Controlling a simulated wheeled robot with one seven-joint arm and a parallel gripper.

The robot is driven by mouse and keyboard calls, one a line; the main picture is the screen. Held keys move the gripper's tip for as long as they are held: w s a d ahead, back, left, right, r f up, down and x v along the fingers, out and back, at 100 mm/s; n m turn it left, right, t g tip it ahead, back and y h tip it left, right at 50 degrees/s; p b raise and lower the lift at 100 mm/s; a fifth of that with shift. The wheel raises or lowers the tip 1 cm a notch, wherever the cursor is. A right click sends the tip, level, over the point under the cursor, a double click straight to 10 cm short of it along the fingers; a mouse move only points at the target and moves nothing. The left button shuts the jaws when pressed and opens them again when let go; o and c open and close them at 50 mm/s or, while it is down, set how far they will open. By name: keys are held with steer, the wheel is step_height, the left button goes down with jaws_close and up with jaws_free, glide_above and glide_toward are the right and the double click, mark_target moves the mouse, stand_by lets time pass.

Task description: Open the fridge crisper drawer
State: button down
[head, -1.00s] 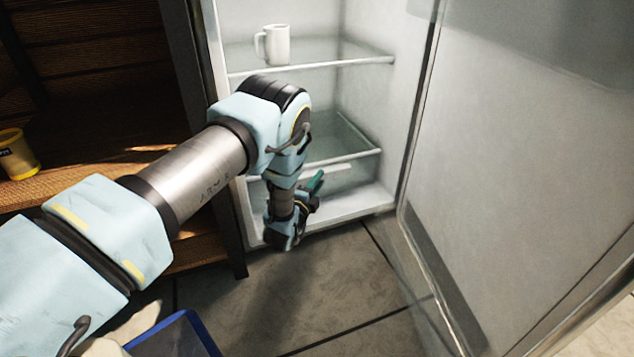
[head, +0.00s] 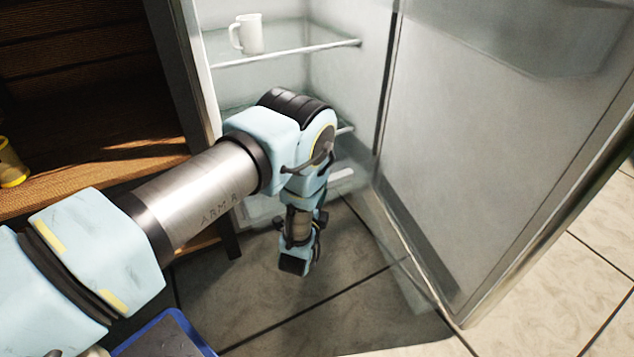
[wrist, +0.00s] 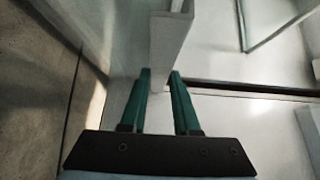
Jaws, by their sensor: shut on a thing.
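The white crisper drawer handle (head: 343,177) shows low in the fridge, just right of my wrist in the head view. The clear drawer is mostly hidden behind my arm, and the handle stands forward of the fridge's shelves. In the wrist view my gripper (wrist: 160,75) has its two green fingers closed on the white handle bar (wrist: 171,48), one on each side. In the head view my gripper points into the fridge low down, and its fingers are hidden by the wrist.
The fridge door (head: 480,150) stands open on the right. A white mug (head: 248,35) sits on the upper glass shelf (head: 290,51). A wooden shelf unit (head: 100,165) with a yellow can (head: 11,165) is on the left.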

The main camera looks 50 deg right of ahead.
steer(key=shift+s+a+f, duration=0.1)
steer(key=shift+a+f, duration=0.15)
steer(key=shift+f, duration=0.15)
steer(key=c, duration=0.9)
jaws_free()
steer(key=shift+c, duration=0.2)
steer(key=shift+o, duration=1.1)
steer(key=shift+d+r, duration=0.15)
steer(key=shift+r, duration=0.1)
steer(key=p+v, duration=0.4)
steer(key=v, duration=0.6)
steer(key=shift+a, duration=0.45)
steer(key=shift+s, duration=0.1)
